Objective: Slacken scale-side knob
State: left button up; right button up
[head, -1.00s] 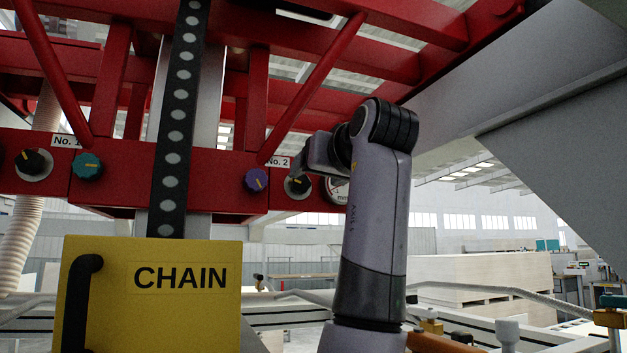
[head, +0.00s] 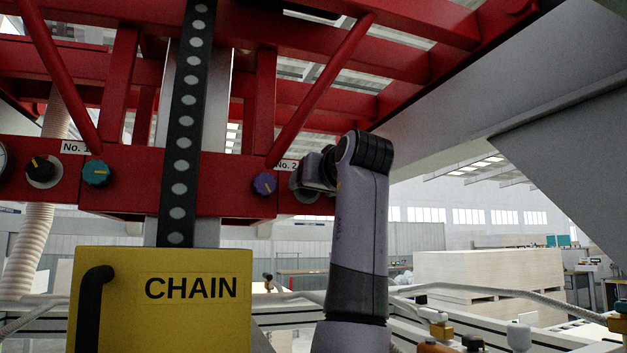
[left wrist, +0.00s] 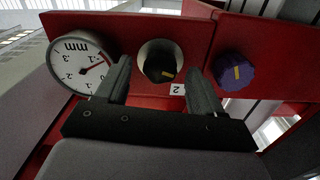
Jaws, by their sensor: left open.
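In the left wrist view, a black knob (left wrist: 160,68) with a yellow mark sits in a pale round plate on the red panel. A white round mm scale (left wrist: 82,60) with a red needle is to its left, and a purple knob (left wrist: 234,72) with a yellow mark is to its right. My left gripper (left wrist: 159,66) is open; its two fingers stand on either side of the black knob, and I cannot tell if they touch it. In the head view, my left arm hides the scale and most of the black knob; the purple knob (head: 264,184) shows. My right gripper is not in view.
A teal knob (head: 96,173) and another black knob (head: 41,170) are further left on the red beam. A yellow CHAIN box (head: 160,300) stands in front, below the beam. Red diagonal struts (head: 320,90) run above the beam.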

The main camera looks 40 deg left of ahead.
pick_arm(q)
jog(key=shift+w+a, duration=0.2)
jog(key=shift+a, duration=0.2)
jog(key=c, duration=1.1)
jog(key=shift+o, duration=0.2)
jog(key=shift+n, duration=0.3)
jog(key=n, duration=0.5)
jog(key=shift+n, duration=0.4)
